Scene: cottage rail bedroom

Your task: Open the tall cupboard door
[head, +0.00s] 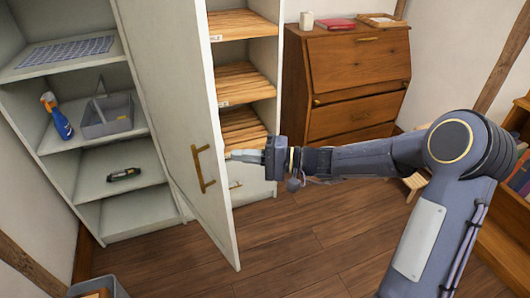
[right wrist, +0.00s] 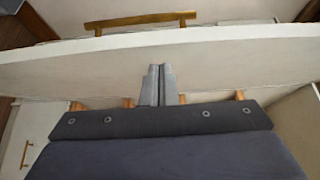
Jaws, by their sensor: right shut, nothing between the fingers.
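The tall cupboard door (head: 172,110) is white and stands swung open, its outer face turned to the left in the head view. My right gripper (head: 246,155) is on the inner side of the door, opposite the handle. Its fingers (right wrist: 160,85) are shut and empty, with tips at or very near the door's inner face (right wrist: 70,65); contact is not certain. The handle also shows beyond the door in the right wrist view (right wrist: 140,20). My left gripper is not in view.
Wooden shelves (head: 240,88) are exposed behind the door. Open white shelves at left hold a spray bottle (head: 57,116), a grey caddy (head: 107,114) and a dark object (head: 123,174). A wooden bureau (head: 345,75) stands right. Floor (head: 290,245) in front is clear.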

